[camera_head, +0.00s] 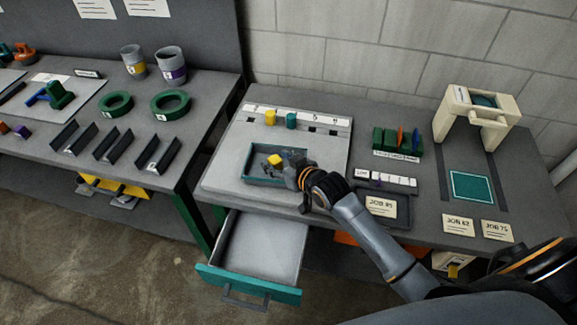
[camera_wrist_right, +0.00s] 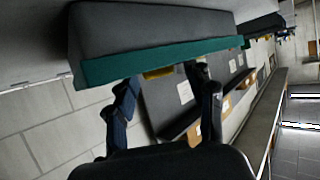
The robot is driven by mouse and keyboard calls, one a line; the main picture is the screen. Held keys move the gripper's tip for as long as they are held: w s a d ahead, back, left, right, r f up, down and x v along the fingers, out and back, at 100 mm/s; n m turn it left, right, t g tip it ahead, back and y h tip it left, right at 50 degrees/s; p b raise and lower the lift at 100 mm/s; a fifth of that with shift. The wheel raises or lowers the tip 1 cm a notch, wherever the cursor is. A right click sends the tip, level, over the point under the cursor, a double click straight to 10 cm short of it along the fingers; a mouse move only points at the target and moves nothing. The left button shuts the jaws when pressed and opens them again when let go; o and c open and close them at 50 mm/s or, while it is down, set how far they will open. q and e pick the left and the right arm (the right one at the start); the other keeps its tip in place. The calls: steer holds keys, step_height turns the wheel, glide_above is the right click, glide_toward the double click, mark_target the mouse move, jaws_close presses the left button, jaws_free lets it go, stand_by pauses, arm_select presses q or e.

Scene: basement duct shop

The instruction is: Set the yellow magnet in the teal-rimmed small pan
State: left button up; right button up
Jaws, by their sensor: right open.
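A small yellow magnet (camera_head: 275,160) shows at the teal-rimmed small pan (camera_head: 251,166), within its outline in the head view. My right gripper (camera_head: 281,165) is open, with its fingers at the magnet and partly covering the pan's right side. In the right wrist view, a sliver of yellow (camera_wrist_right: 158,72) shows below a teal edge (camera_wrist_right: 160,62), between my two spread fingers (camera_wrist_right: 165,92). I cannot tell whether the magnet touches the pan floor or a finger. My left gripper is not in view.
A second yellow piece (camera_head: 270,118) and a teal piece (camera_head: 291,120) stand at a white numbered strip (camera_head: 313,120). An open, empty drawer (camera_head: 262,250) juts out below. Green holders (camera_head: 397,142) and a cream arch (camera_head: 478,100) stand to the right. A side bench holds green rings (camera_head: 170,104).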

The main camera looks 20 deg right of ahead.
steer(key=b+v, duration=0.1)
steer(key=v, duration=1)
steer(key=shift+s, duration=0.3)
steer(key=shift+d, duration=0.15)
